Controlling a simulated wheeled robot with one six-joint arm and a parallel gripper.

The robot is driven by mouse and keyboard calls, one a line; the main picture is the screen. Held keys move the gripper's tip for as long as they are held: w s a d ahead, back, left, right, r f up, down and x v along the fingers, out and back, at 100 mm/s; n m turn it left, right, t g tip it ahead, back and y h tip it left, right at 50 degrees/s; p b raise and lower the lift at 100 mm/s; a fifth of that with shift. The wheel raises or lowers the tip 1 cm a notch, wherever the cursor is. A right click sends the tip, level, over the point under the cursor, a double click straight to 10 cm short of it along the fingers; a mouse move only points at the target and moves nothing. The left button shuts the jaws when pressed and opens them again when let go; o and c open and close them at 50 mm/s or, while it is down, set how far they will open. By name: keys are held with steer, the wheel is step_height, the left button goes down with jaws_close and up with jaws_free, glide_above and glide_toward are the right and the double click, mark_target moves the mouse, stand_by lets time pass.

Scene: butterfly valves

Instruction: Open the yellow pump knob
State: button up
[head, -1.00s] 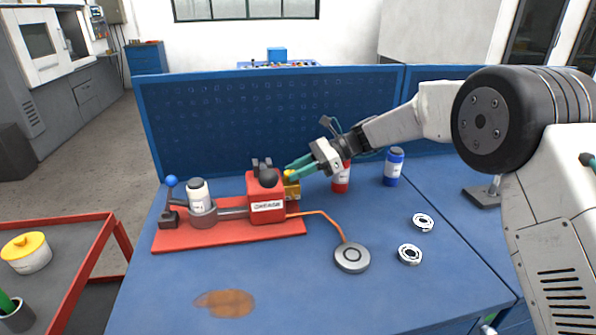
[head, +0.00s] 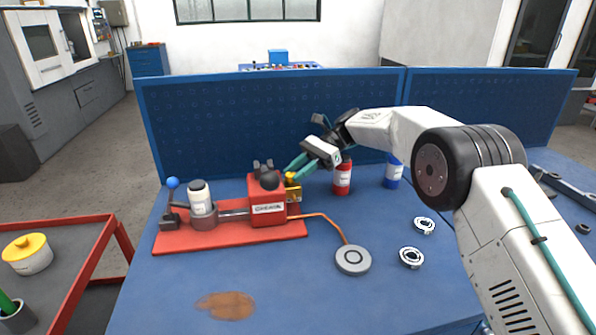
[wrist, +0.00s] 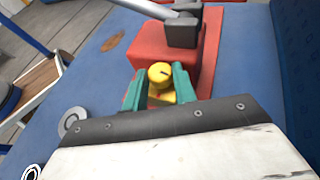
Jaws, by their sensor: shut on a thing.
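The red pump (head: 266,205) stands on a red base plate (head: 180,241) on the blue bench. The yellow knob (head: 292,178) is on the pump's right side, above a yellow block (head: 294,193). It also shows in the wrist view (wrist: 160,74), between the two fingers. My gripper (head: 293,171) has green fingers and reaches the knob from the upper right. In the wrist view my gripper (wrist: 160,82) has one finger on each side of the knob and is shut on it. The knob has a dark mark on its top. The fingers partly hide it in the head view.
A red bottle (head: 342,178) and a blue bottle (head: 394,171) stand right of the pump. An orange hose runs to a grey round disc (head: 352,260). Two metal rings (head: 424,226) lie further right. A blue pegboard (head: 250,125) rises behind.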

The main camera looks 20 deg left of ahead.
steer(key=o, duration=0.7)
steer(key=v, duration=0.8)
